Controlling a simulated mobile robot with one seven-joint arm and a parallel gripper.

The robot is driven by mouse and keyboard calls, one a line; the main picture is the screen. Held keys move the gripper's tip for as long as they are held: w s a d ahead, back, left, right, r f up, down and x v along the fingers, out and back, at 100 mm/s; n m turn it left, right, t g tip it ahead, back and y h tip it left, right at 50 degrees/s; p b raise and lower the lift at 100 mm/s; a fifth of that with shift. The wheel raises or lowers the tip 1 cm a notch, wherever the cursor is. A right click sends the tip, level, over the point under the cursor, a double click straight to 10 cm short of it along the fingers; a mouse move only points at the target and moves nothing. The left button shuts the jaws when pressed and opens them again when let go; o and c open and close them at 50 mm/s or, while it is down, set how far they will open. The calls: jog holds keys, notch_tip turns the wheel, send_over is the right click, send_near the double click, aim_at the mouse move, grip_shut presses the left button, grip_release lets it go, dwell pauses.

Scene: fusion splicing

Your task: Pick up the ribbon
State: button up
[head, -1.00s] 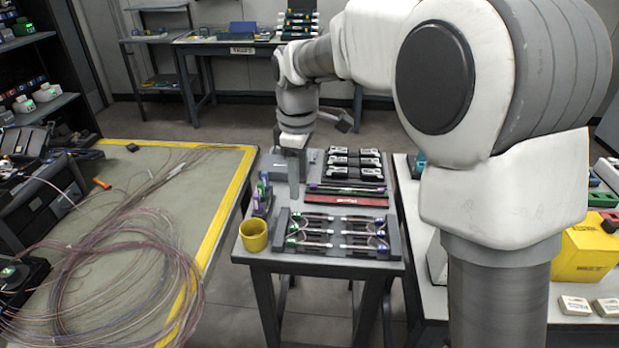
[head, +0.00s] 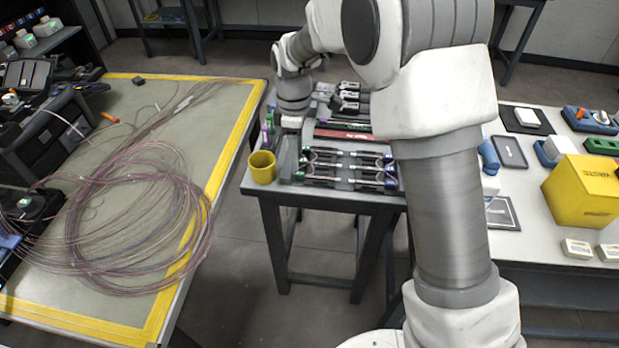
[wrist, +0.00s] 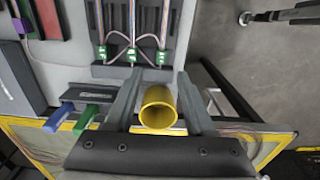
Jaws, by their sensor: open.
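Several thin ribbons with green and blue end clips lie side by side in a dark holder (head: 345,184) at the near side of the small table. In the wrist view, ribbon strands (wrist: 165,18) run up the holder, with green clips (wrist: 132,55) at their near ends. My gripper (head: 290,152) is over the left end of the holder, beside the yellow cup (head: 262,167). In the wrist view my gripper (wrist: 157,76) is open, with nothing held between its fingers. The yellow cup (wrist: 158,107) shows below, between the fingers. I cannot tell which ribbon is meant.
Blue and green handled tools (wrist: 60,116) stand left of the fingers in the wrist view. Red and dark bars (head: 343,134) lie behind the holder. A left table (head: 232,135) carries loose fibre coils (head: 135,215). A right table (head: 530,220) holds a yellow box (head: 585,190).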

aim_at(298, 173)
jog(key=shift+s+d+f+b, duration=0.1)
jog(key=shift+f+b, duration=0.3)
jog(key=shift+f, duration=0.95)
jog(key=shift+d+f+b, duration=0.1)
jog(key=shift+f+b, duration=0.25)
jog(key=shift+f, duration=1)
grip_shut()
